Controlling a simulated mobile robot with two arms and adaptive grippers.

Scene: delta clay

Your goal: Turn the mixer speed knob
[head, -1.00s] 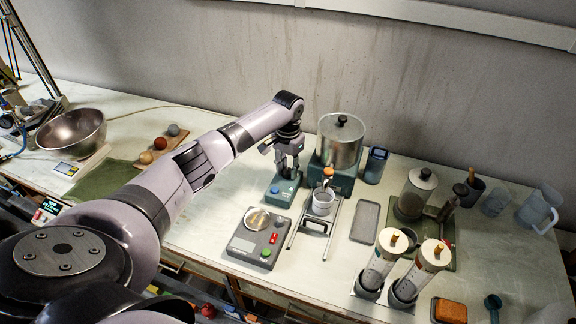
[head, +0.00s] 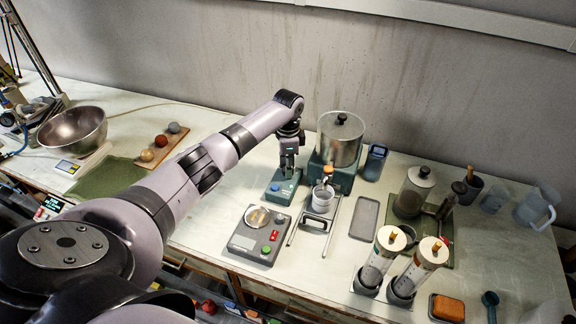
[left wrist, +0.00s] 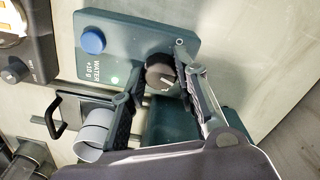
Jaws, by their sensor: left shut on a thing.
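The mixer is a steel pot with a lid (head: 341,140) on a teal base (head: 334,180), at the back middle of the bench. In the left wrist view a round black knob (left wrist: 160,73) with a pale pointer mark sits between my fingers. My left gripper (left wrist: 160,82) is shut on this knob, with one finger on each side. In the head view my left gripper (head: 287,174) is just left of the mixer base, and the knob cannot be made out there. My right gripper is not in view.
A teal box with a blue button (left wrist: 93,40), labelled WATER, is beside the gripper. A pale cup (head: 321,201) stands on a metal stand in front of the mixer. Two clear cylinders (head: 376,262) stand at the front right.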

